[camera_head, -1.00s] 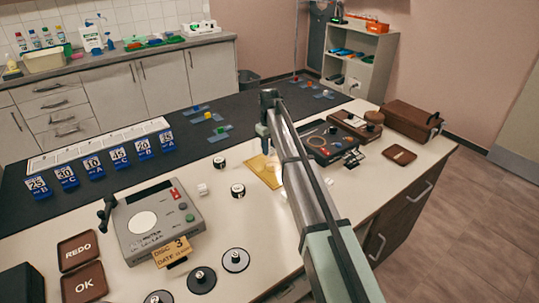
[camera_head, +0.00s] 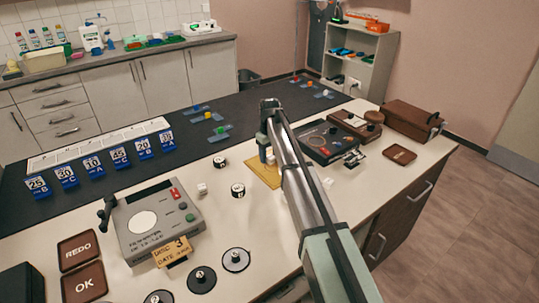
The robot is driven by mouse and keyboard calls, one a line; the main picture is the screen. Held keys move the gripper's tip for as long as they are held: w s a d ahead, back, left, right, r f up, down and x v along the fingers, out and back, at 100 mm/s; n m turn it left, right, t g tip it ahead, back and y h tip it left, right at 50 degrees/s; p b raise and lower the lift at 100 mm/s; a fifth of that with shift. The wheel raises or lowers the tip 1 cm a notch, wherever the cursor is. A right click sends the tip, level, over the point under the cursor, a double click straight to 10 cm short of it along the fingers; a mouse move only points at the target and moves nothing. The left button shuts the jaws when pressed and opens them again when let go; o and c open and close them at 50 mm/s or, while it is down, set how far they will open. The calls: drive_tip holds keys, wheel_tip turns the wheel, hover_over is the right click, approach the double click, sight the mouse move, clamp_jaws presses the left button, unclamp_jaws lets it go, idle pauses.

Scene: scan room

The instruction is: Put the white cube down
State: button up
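My gripper (camera_head: 266,155) points down over a yellow mat (camera_head: 259,174) on the pale counter. A small pale thing (camera_head: 271,160) shows at its fingertips, low over the mat or on it. It may be the white cube. My arm and fingers partly hide it, so I cannot tell whether the fingers are closed on it or whether it touches the mat. Another small white cube (camera_head: 202,189) sits on the counter between the grey meter and a black-and-white round piece. A further small white thing (camera_head: 327,183) lies just right of my arm.
The grey meter (camera_head: 158,222) stands left. Black round pieces (camera_head: 238,190) stand near the mat. A dark device (camera_head: 325,141) and brown boxes (camera_head: 410,119) lie to the right. Brown OK and REDO trays (camera_head: 83,284) are front left. Blue numbered tags (camera_head: 93,166) line the dark strip.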

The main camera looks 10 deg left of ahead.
sight(270, 155)
wheel_tip(270, 155, up, 12)
drive_tip(key=shift+r, duration=0.15)
idle(0.7)
